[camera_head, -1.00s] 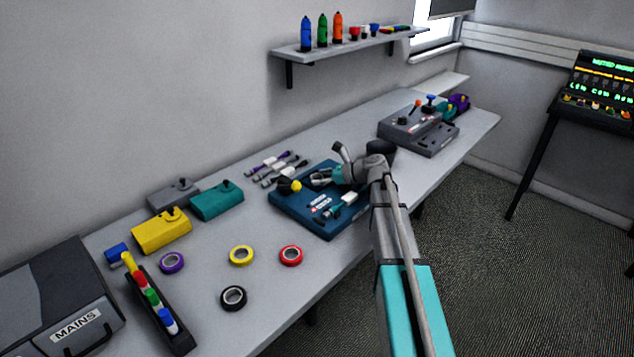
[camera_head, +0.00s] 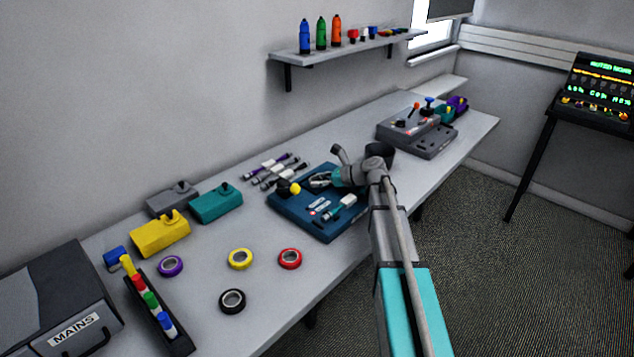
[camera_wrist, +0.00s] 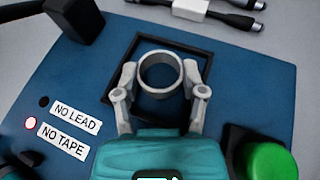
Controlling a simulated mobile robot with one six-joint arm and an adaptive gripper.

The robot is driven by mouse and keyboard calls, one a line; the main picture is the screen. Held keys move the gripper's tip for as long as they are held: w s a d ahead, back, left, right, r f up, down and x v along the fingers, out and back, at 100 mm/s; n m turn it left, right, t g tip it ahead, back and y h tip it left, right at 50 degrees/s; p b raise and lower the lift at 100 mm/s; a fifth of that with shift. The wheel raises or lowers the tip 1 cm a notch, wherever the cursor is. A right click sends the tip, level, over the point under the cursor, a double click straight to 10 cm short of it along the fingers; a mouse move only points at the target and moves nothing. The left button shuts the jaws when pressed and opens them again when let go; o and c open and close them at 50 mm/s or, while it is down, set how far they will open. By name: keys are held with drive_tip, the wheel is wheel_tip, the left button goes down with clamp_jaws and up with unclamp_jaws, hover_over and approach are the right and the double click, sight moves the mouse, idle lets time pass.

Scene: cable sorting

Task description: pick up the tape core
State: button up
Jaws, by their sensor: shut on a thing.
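The tape core, a plain grey ring (camera_wrist: 160,92), stands between the two grey fingers of my gripper (camera_wrist: 160,68) in the wrist view. The fingers are shut on its outside, one at the left and one at the right. The ring is over a dark square frame (camera_wrist: 108,88) on the blue board (camera_wrist: 62,84). I cannot tell whether it still touches the board. In the head view my gripper (camera_head: 321,180) is low over the blue board (camera_head: 292,221), and the core is too small to make out there.
On the board are a green button (camera_wrist: 270,164) and labels reading NO LEAD (camera_wrist: 75,118) and NO TAPE (camera_wrist: 62,141). Cables (camera_head: 278,170) lie behind the board. Black (camera_head: 232,301), red (camera_head: 290,259), yellow (camera_head: 240,259) and purple (camera_head: 170,266) tape rolls lie to its left, with free bench between them.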

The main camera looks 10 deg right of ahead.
drive_tip(key=shift+r, duration=0.1)
wheel_tip(320, 180, up, 3)
drive_tip(key=p, duration=0.2)
drive_tip(key=shift+f+p, duration=0.2)
drive_tip(key=shift+p, duration=0.2)
drive_tip(key=s+a+r+p, duration=0.3)
drive_tip(key=s+r+p, duration=0.7)
drive_tip(key=s, duration=0.3)
drive_tip(key=shift+s+a, duration=0.3)
drive_tip(key=shift+a, duration=0.05)
